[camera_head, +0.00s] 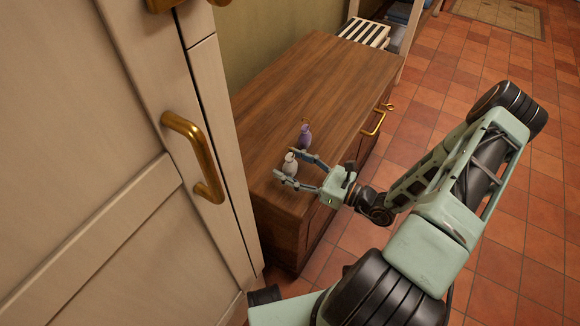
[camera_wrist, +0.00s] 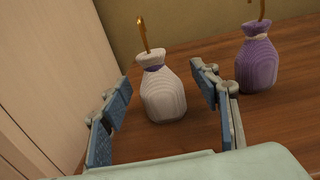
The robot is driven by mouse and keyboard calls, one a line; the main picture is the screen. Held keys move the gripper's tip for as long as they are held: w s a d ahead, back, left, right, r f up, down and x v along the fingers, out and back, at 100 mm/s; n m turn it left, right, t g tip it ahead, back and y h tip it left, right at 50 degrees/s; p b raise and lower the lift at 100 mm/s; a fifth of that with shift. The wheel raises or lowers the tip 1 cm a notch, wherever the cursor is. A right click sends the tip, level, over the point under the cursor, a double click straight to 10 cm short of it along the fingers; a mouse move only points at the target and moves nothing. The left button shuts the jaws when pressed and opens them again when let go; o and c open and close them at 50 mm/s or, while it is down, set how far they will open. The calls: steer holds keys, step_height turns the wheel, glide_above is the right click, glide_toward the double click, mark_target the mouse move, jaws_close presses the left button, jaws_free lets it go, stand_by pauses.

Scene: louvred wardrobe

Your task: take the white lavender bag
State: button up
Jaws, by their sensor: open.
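The white lavender bag (camera_head: 290,166) stands upright on the brown wooden cabinet top. In the wrist view the white bag (camera_wrist: 163,93) has a gathered neck, a purple band and a golden hook. My gripper (camera_head: 292,163) is open, with the bag between or just ahead of its fingertips. In the wrist view the blue-padded fingers of my gripper (camera_wrist: 160,95) lie on either side of the bag, with gaps visible. I cannot tell whether a finger touches it.
A purple bag (camera_wrist: 257,62) stands right of the white one, just outside the right finger; it also shows in the head view (camera_head: 305,136). The wooden cabinet (camera_head: 300,85) has brass handles. A cream wardrobe door (camera_head: 95,150) with a brass handle stands close at left.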

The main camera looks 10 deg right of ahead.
steer(key=c, duration=1.3)
steer(key=shift+r, duration=0.1)
